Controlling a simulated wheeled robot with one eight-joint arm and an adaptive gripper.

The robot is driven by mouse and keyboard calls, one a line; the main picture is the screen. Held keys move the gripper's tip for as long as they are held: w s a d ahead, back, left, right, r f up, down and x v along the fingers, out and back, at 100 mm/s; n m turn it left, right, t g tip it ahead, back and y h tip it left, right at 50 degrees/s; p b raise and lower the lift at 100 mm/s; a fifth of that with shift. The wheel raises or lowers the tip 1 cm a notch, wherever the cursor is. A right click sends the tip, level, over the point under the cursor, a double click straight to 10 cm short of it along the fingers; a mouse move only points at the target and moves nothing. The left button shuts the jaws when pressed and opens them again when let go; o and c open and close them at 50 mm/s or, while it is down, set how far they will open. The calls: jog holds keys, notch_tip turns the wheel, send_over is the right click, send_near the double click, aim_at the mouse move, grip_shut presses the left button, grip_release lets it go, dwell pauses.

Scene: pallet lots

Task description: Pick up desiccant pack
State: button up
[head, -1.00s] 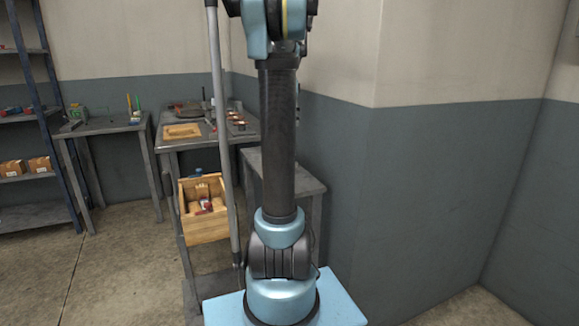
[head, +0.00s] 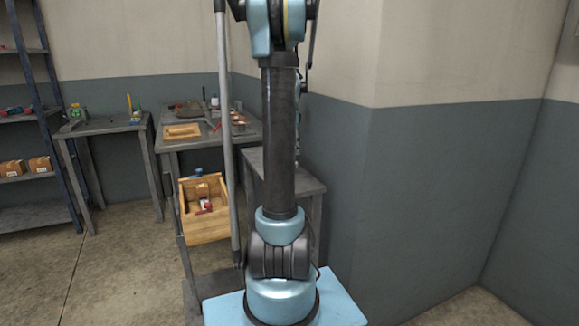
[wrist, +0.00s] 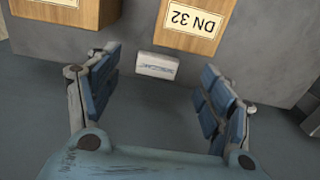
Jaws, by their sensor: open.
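The desiccant pack (wrist: 157,66) is a small white pack with blue print in the wrist view, lying on a grey surface. It is beyond my gripper (wrist: 161,78), framed between the tips of its open blue-padded fingers. No contact with the pack shows. The gap in depth between fingertips and pack is hard to judge. I cannot make out the pack or the fingers in the head view.
A wooden box labelled DN 32 (wrist: 188,24) stands right beside the pack. Another labelled wooden box (wrist: 68,12) is at upper left.

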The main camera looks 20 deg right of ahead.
jog(key=shift+f, duration=2.7)
jog(key=c, duration=1)
jog(key=shift+r, duration=0.15)
jog(key=shift+c, duration=0.2)
